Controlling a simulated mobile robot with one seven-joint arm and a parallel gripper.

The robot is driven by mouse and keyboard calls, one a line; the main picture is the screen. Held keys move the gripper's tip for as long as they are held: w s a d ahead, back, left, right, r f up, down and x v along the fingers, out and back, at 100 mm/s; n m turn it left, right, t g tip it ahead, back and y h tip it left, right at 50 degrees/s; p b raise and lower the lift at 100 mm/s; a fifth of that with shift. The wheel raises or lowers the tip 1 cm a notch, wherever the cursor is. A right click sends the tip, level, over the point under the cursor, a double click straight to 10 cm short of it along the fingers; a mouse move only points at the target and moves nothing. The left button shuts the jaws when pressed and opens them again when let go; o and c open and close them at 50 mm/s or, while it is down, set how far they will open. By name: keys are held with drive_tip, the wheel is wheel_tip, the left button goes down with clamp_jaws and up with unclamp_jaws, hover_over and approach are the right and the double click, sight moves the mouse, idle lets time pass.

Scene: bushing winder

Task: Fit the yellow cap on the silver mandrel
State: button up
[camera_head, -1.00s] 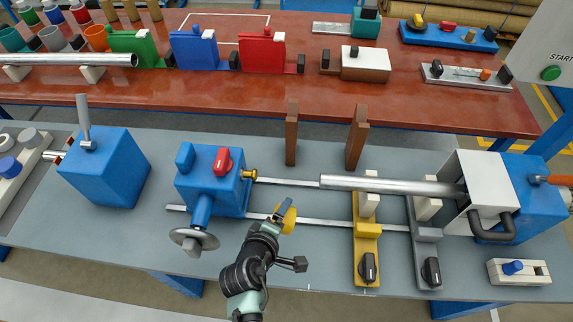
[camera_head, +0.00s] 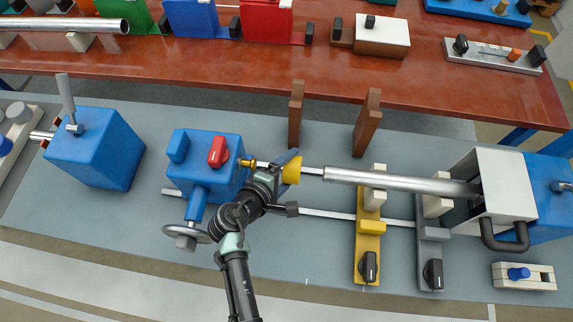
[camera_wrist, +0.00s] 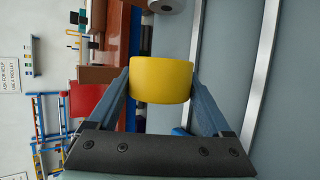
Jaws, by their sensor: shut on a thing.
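The yellow cap (camera_head: 291,170) is held between the two fingers of my gripper (camera_head: 283,165), which is shut on it. In the wrist view the cap (camera_wrist: 160,79) sits between the blue-grey fingertips of my gripper (camera_wrist: 160,85). The silver mandrel (camera_head: 400,180) is a long horizontal tube, its right end at the white block and its left end free. The cap is just left of that free end, roughly level with it in the head view, with a gap between them. The mandrel's end face also shows at the top of the wrist view (camera_wrist: 167,5).
A blue tailstock block (camera_head: 205,165) with a red knob and brass tip stands left of my gripper. A yellow support (camera_head: 367,245) and a grey support (camera_head: 431,255) stand by the mandrel. Two brown posts (camera_head: 367,125) rise behind. Silver rails (camera_head: 335,214) run along the bench.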

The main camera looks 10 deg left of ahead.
drive_tip(key=shift+d+p, duration=0.55)
drive_tip(key=shift+d, duration=1.55)
drive_tip(key=o, duration=0.8)
drive_tip(key=c, duration=0.9)
drive_tip(key=shift+c, duration=0.2)
drive_tip(key=shift+d, duration=0.1)
drive_tip(key=shift+d+p, duration=0.45)
drive_tip(key=shift+d, duration=0.95)
drive_tip(key=shift+d, duration=0.2)
